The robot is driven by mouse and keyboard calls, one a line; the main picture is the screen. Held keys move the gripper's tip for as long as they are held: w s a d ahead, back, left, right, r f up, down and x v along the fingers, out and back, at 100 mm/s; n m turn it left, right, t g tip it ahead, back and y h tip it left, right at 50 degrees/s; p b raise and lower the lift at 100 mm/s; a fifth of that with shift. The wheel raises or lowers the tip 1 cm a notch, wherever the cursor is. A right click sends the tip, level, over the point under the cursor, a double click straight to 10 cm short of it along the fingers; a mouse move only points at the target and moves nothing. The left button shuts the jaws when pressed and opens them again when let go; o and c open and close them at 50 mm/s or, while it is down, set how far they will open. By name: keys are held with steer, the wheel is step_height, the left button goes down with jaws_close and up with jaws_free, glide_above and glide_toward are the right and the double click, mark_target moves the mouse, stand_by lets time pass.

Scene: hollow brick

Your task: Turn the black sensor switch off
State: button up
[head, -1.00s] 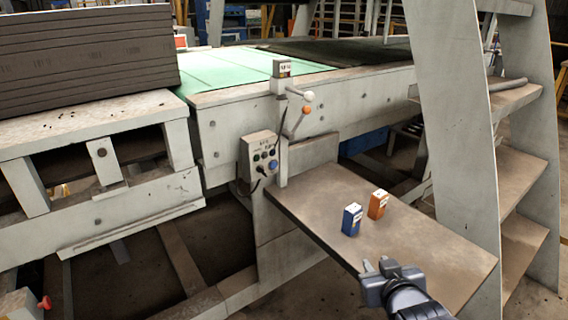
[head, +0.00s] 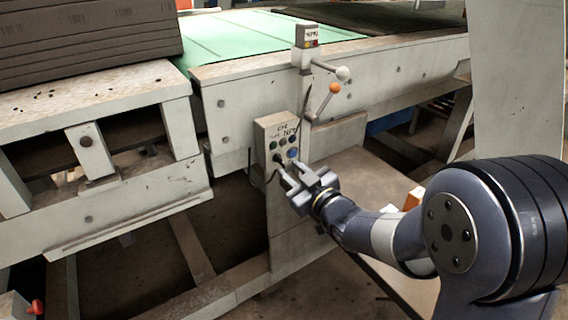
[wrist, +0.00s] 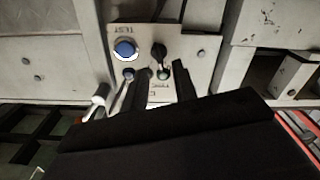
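The grey control box (head: 268,136) is fixed to the machine's post, with small buttons and a blue button (head: 292,153) on its face. In the wrist view the box shows turned around, with the blue button (wrist: 125,49) marked TEST. Beside it is a black switch (wrist: 159,50) with a knob, its exact setting unclear. My gripper (head: 286,171) is close in front of the box's lower part. In the wrist view its two dark fingers (wrist: 162,82) are apart, with the switch just beyond their tips and roughly between them. I see no clear contact.
A post with a small display (head: 309,36) and levers with white (head: 343,73) and orange (head: 334,88) knobs rises above the box. The brown side table (head: 352,172) is to the right, with an orange box (head: 413,198) partly hidden by my arm.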

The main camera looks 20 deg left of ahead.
mark_target(283, 163)
steer(key=shift+x, duration=2)
jaws_close()
